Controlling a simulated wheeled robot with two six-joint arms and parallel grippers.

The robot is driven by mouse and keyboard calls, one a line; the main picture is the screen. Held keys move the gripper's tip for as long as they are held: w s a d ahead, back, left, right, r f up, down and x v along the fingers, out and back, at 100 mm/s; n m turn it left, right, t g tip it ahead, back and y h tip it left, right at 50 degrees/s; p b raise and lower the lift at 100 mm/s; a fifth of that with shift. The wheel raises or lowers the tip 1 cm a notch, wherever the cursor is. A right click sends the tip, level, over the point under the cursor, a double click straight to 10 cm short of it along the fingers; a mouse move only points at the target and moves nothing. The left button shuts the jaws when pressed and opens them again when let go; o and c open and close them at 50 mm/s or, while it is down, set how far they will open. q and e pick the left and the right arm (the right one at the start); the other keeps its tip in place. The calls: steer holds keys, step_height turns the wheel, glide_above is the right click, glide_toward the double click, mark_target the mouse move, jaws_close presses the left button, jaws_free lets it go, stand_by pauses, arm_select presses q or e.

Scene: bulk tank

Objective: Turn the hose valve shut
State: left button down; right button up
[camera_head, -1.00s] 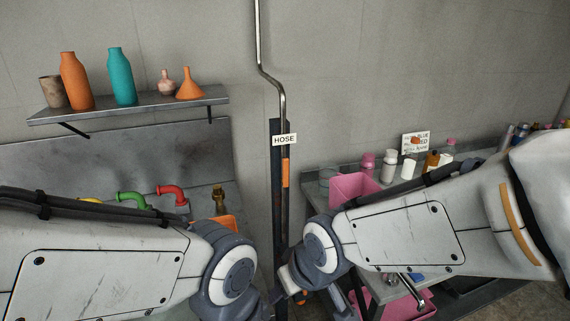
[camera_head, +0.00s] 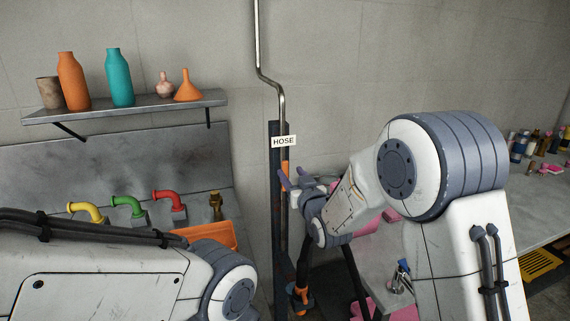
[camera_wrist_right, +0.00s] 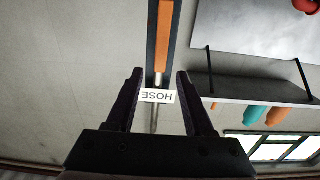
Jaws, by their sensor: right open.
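The hose pipe (camera_head: 282,104) runs down the wall with a white HOSE sign (camera_head: 283,141) on it. Below the sign an orange bar (camera_head: 285,167), seemingly the valve lever, stands upright in line with the pipe. It also shows in the right wrist view, where the picture is upside down, as an orange strip (camera_wrist_right: 165,38). My right gripper (camera_head: 292,178) is open and empty, close to the bar's lower part and partly hiding it. In the wrist view its fingers (camera_wrist_right: 160,74) frame the pipe and sign. Contact cannot be told. My left gripper is out of view.
A shelf (camera_head: 150,108) with bottles and a funnel hangs at the left. Yellow, green and red taps (camera_head: 128,205) stand below it, with an orange bin (camera_head: 208,236). A grey counter (camera_head: 535,205) with small containers is at the right.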

mark_target(286, 166)
steer(key=p+x, duration=0.1)
steer(key=x, duration=0.5)
steer(key=shift+w, duration=0.15)
steer(key=shift+c, duration=0.3)
jaws_close()
stand_by(1.0)
